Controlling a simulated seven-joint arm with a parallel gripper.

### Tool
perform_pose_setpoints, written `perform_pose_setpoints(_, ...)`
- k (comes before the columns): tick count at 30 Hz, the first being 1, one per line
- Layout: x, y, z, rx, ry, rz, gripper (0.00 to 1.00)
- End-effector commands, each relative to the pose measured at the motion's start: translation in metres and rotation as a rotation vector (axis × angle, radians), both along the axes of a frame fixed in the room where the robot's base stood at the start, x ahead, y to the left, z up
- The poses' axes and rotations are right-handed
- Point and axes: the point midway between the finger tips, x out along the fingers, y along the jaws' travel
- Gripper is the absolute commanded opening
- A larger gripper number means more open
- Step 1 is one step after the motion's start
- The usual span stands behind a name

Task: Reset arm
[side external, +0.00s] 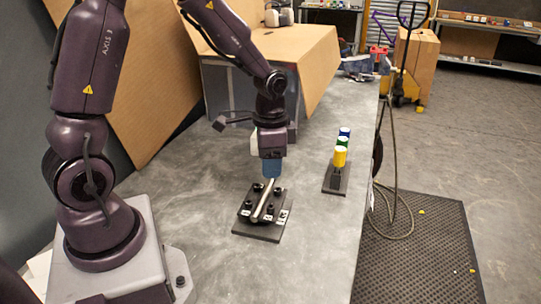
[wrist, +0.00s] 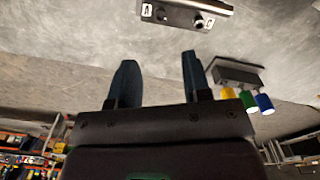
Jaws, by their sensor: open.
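My gripper (side external: 271,170) points down over the far end of a dark plate (side external: 243,229) on the grey table. In the wrist view its two blue fingers (wrist: 158,58) stand apart with nothing between them. The plate carries several black knobs, white labels and a silver bar (side external: 261,205) lying across it. Part of this plate also shows at the top of the wrist view (wrist: 176,16). The gap between fingertips and bar is hard to judge in the side view.
A small dark stand (side external: 335,184) with yellow (side external: 340,156), green and blue cylinders stands right of the plate. A cardboard booth (side external: 300,60) stands behind. A hose (side external: 393,150) hangs beyond the table's right edge. The table is clear between plate and stand.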

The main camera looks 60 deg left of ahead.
Motion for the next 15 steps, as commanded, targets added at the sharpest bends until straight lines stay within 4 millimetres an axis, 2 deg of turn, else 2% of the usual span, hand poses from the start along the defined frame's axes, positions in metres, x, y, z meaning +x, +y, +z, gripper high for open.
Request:
perform_pose_setpoints(5,0.0001,-0.0003,0.0133,0.0,-0.001,0.001,0.44)
perform_pose_setpoints(15,0.0,-0.0002,0.0143,-0.001,0.0,0.005,0.44)
